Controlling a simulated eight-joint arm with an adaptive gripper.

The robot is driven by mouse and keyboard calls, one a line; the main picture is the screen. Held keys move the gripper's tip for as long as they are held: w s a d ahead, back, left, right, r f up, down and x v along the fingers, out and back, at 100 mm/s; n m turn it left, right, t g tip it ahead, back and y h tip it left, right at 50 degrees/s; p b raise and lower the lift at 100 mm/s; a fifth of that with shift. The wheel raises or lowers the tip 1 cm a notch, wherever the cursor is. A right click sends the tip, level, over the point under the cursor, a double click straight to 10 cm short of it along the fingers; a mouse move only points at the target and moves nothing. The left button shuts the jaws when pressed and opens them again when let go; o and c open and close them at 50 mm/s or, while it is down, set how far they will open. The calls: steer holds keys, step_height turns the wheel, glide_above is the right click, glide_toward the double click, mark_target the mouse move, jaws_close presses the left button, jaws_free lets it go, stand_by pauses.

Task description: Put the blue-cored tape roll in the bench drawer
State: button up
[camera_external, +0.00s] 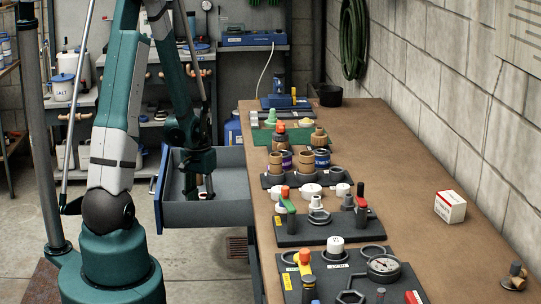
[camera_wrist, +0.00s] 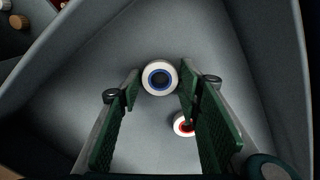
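The blue-cored tape roll (camera_wrist: 160,77) is a white ring with a blue inner ring, seen end-on in the wrist view. It sits between the tips of my gripper (camera_wrist: 159,72), whose green pads meet both its sides. My gripper is shut on it. The roll looks larger than the red-cored roll below, so it appears to be above the floor. The bench drawer (camera_external: 216,212) is pulled out left of the bench. The grey drawer floor (camera_wrist: 85,80) fills most of the wrist view.
A white roll with a red core (camera_wrist: 185,124) lies on the drawer floor, partly behind the right finger. Drawer walls surround my gripper. The bench top (camera_external: 400,209) carries several dark fixture boards and a small red-and-white box (camera_external: 450,207).

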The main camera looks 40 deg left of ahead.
steer(key=shift+o, duration=0.8)
steer(key=shift+r, duration=0.25)
step_height(320, 180, up, 12)
steer(key=p, duration=0.3)
stand_by(0.6)
